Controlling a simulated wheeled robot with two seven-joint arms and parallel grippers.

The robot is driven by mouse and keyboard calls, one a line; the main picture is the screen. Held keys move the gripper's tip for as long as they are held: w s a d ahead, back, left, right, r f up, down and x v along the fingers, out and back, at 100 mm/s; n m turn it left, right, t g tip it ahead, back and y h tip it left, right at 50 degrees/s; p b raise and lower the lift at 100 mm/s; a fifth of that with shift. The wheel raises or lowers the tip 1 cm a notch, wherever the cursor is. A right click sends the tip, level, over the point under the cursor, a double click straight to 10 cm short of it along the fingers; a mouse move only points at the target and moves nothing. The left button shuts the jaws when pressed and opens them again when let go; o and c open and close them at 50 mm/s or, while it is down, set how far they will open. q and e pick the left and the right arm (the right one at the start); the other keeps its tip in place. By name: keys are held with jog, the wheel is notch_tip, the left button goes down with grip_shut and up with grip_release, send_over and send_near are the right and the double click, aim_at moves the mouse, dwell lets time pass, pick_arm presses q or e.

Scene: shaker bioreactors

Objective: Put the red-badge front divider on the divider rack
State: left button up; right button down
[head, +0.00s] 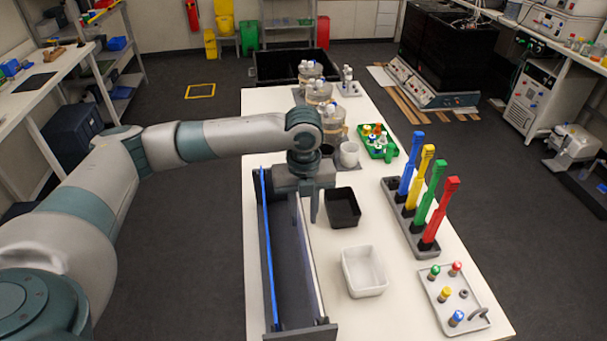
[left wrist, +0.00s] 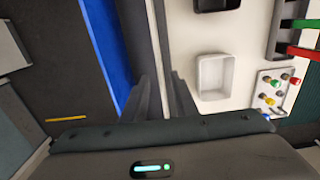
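A dark grey rack (head: 288,260) with upright panels stands along the table's left edge. Its left panel is blue (head: 269,250); it also shows in the left wrist view (left wrist: 105,45). Its right panel has a pale top edge (head: 308,255). No red badge shows on either panel, so I cannot tell which is the red-badge divider. My left gripper (head: 306,205) points down over the far part of the rack, near the pale-edged panel. In the left wrist view its fingers (left wrist: 160,88) are apart, with the pale edge running between them; no contact shows. My right gripper is out of view.
A black bin (head: 342,208) and a white bin (head: 364,271) stand right of the rack. Farther right are a grey holder with upright coloured handles (head: 409,215) and a tray of small capped items (head: 452,297). Bottles (head: 320,92) and a green tray (head: 377,143) stand farther back.

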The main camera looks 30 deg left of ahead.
pick_arm(q)
notch_tip(320, 180, up, 16)
jog(key=b, duration=0.4)
jog(key=shift+f, duration=0.2)
jog(key=shift+f, duration=0.1)
dwell(0.8)
